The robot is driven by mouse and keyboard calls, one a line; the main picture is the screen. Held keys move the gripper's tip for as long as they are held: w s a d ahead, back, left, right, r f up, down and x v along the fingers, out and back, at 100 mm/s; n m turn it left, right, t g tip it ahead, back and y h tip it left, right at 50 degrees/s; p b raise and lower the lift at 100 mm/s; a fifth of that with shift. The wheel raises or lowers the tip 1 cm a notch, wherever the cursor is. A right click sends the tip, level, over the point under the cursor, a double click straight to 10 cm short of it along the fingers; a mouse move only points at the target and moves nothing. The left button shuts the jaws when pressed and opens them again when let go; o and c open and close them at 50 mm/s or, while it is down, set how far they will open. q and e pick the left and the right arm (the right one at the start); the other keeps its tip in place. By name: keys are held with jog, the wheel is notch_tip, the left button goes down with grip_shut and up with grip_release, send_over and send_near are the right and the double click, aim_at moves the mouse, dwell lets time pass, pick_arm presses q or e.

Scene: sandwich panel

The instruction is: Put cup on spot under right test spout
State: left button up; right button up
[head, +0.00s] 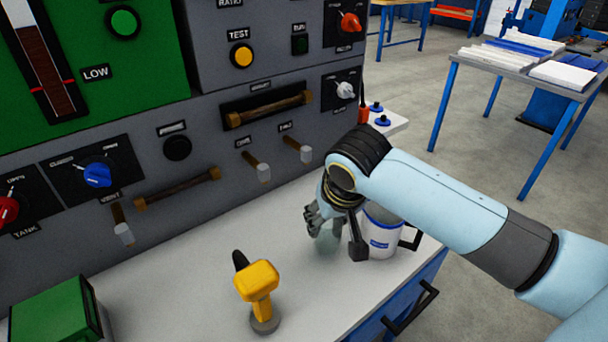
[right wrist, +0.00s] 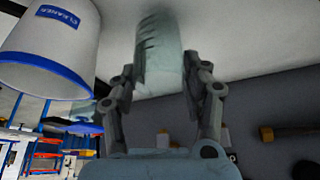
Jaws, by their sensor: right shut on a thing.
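My right gripper (head: 318,220) is low over the right part of the white counter, shut on a translucent, pale greenish cup (head: 328,241). In the right wrist view the cup (right wrist: 160,58) stands between the two fingers of the gripper (right wrist: 160,88), with dark marks on its side. Two small spouts with pale tips, a left one (head: 260,170) and a right one (head: 301,151), jut from the grey panel behind and left of the gripper. Their labels are too small to read. I cannot make out a marked spot under them. My left gripper is not in view.
A white container with blue bands (head: 382,238) stands just right of the cup, also large in the wrist view (right wrist: 50,45). A yellow-handled tool (head: 259,280) stands at the front of the counter (head: 190,290). A green box (head: 55,315) is at left. Another spout (head: 122,230) is further left.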

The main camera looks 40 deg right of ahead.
aim_at(307, 163)
jog(key=w+d, duration=0.2)
jog(key=w, duration=0.2)
jog(key=w+d, duration=0.2)
jog(key=w, duration=0.2)
jog(key=w+d, duration=0.2)
jog(key=w, duration=0.1)
jog(key=shift+w+d, duration=0.25)
jog(key=shift+w, duration=0.15)
jog(key=w, duration=0.1)
jog(key=w+d, duration=0.1)
jog(key=w, duration=0.1)
jog(key=shift+d+f+b, duration=0.2)
jog(key=shift+d+b, duration=0.15)
jog(key=shift+f, duration=0.65)
jog(key=shift+s, duration=0.1)
jog(key=o, duration=1.3)
jog(key=shift+a, duration=0.1)
